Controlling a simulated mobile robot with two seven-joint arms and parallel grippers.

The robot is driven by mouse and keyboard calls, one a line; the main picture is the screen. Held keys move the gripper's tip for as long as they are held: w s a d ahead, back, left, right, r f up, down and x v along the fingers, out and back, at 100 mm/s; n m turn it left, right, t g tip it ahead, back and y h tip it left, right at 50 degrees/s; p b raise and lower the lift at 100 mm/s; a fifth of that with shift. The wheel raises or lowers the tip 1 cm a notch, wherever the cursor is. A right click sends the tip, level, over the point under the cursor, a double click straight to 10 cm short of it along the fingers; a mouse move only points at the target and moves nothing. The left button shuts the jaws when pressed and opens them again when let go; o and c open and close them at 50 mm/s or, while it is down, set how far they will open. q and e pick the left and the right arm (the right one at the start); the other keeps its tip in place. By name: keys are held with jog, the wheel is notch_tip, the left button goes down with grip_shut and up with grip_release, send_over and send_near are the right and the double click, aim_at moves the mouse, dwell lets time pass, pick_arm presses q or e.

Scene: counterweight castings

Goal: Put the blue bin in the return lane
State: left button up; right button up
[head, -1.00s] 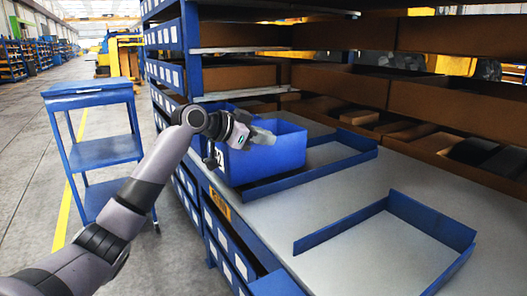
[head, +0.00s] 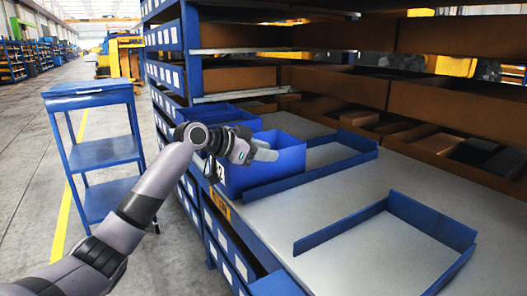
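The blue bin (head: 283,168) is at the front left of the grey shelf top, open upward, with a dark-and-white mark on its left end. My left gripper (head: 262,152) is at the bin's near upper rim, its pale fingers reaching over the opening. It appears shut on the rim, though the contact is partly hidden. Two lanes edged with low blue rails lie on the shelf: a far one (head: 315,176) beside the bin and a near, empty one (head: 432,228). I cannot read which is the return lane. My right gripper is not in view.
Another blue bin (head: 222,113) stands behind the held one. An orange label (head: 220,205) is on the shelf's front edge. Brown boxes (head: 350,84) fill the shelves behind. A blue cart (head: 95,150) stands left in the aisle. The grey surface between the lanes is clear.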

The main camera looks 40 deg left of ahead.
pick_arm(q)
jog(key=b+v, duration=0.2)
jog(key=v, duration=1)
dwell(0.4)
